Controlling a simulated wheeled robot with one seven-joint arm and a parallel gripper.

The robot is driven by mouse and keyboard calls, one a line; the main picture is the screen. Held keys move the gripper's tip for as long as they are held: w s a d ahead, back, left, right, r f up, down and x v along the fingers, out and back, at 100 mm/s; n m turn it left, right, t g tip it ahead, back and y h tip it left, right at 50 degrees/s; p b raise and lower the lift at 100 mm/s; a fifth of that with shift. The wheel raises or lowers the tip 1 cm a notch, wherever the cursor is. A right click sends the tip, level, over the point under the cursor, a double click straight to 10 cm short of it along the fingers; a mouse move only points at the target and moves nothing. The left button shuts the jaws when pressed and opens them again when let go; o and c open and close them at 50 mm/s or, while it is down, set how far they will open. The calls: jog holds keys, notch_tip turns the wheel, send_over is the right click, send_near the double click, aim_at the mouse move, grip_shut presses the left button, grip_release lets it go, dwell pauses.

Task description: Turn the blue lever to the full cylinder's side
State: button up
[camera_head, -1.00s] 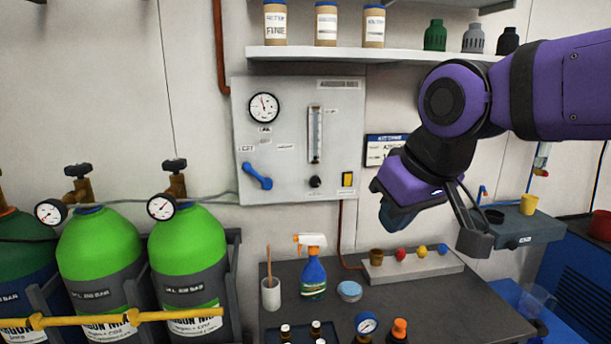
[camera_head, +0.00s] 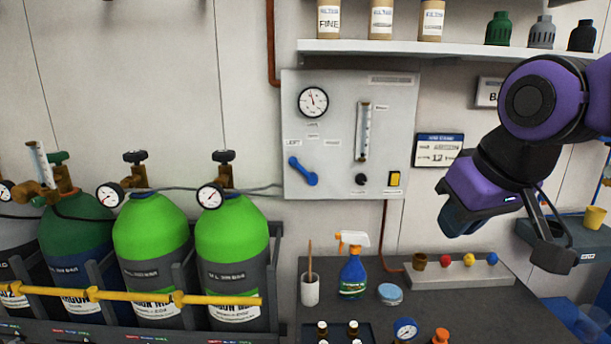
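The blue lever (camera_head: 302,171) is on the grey wall panel (camera_head: 350,185), below the pressure dial. It slants from upper left to lower right, its wider round end at lower right. A small label above its upper end seems to read LEFT; another label sits to the right. Two bright green cylinders, left (camera_head: 150,235) and right (camera_head: 232,235), stand left of the panel, each with a gauge: left (camera_head: 110,195), right (camera_head: 210,196). Their readings are too small to be sure of. My gripper (camera_head: 462,220) is right of the panel, apart from the lever; its fingers are not clear.
A bench (camera_head: 475,308) below the panel holds a spray bottle (camera_head: 352,275), a cup (camera_head: 310,290), a round tin (camera_head: 390,294) and a block with coloured knobs (camera_head: 458,272). A shelf (camera_head: 400,47) runs above. A yellow bar (camera_head: 130,296) crosses the cylinders. Space before the panel is clear.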

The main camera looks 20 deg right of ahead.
jog(key=o, duration=0.4)
jog(key=w, duration=0.2)
jog(key=shift+w+a+n+t, duration=0.3)
jog(key=shift+w+a, duration=0.1)
jog(key=shift+o, duration=0.2)
jog(key=w+a+f+n+t+y, duration=0.1)
jog(key=w+a+n+t, duration=0.25)
jog(key=w, duration=0.95)
jog(key=w+a+n+t, duration=0.2)
jog(key=w+a+t, duration=0.25)
jog(key=w, duration=0.85)
jog(key=t+h, duration=0.1)
jog(key=t, duration=0.2)
send_near(299, 168)
notch_tip(299, 168, up, 2)
jog(key=s+a, duration=0.3)
notch_tip(299, 168, down, 6)
jog(key=w+t+h, duration=0.2)
jog(key=t+h, duration=0.1)
jog(key=h, duration=0.2)
jog(key=shift+h, duration=0.4)
jog(key=x, duration=1.1)
jog(key=shift+a, duration=0.2)
grip_shut()
